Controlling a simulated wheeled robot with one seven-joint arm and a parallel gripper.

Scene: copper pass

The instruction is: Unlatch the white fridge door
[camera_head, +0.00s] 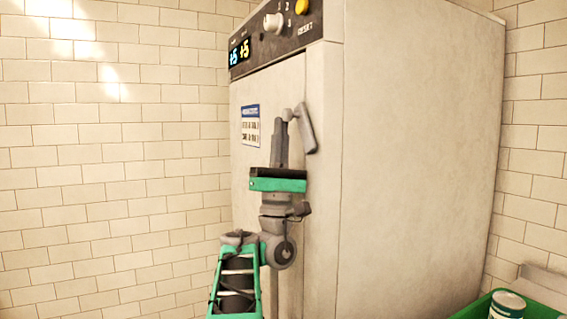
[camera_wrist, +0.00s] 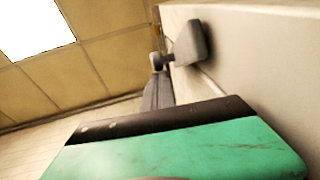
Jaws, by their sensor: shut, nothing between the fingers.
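The white fridge (camera_head: 412,160) stands with its door (camera_head: 268,92) on its left-facing front; the door looks shut. A grey latch lever (camera_head: 307,131) sits at the door's right edge, tilted with its top leaning left. The lever also shows in the wrist view (camera_wrist: 188,43), with a small round knob beside its lower left. My gripper (camera_head: 282,122) points upward in front of the door, just left of the lever. Its fingers are shut and empty, and show in the wrist view (camera_wrist: 157,88) just below the knob. I cannot tell whether they touch the lever or knob.
A control panel (camera_head: 276,38) with a dial and yellow button runs along the fridge top. A small notice (camera_head: 250,125) is on the door. A green crate (camera_head: 476,311) with a can (camera_head: 507,304) is at lower right. Tiled wall (camera_head: 110,160) stands behind, left.

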